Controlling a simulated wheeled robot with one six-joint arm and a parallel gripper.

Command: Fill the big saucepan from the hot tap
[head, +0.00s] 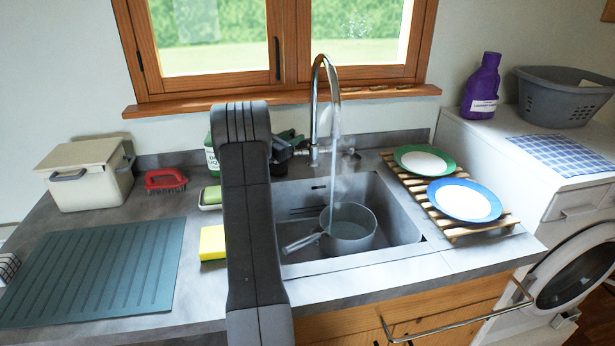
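A grey saucepan (349,236) stands upright in the sink basin (398,212), its handle pointing to the lower left. The chrome tap (316,92) arches over the sink, and a stream of water (335,165) runs from its spout into the saucepan. The water level inside is hard to make out. My gripper (287,148) is at the left side of the tap's base, close to its left handle. My own arm partly covers it, so I cannot see whether its fingers are open or touch the handle.
A slatted rack (452,228) with a green-rimmed plate (424,161) and a blue-rimmed plate (464,199) lies right of the sink. Left are a yellow sponge (212,243), a soap dish (211,197), a red brush (166,181), a cream box (88,174) and a green draining mat (95,270).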

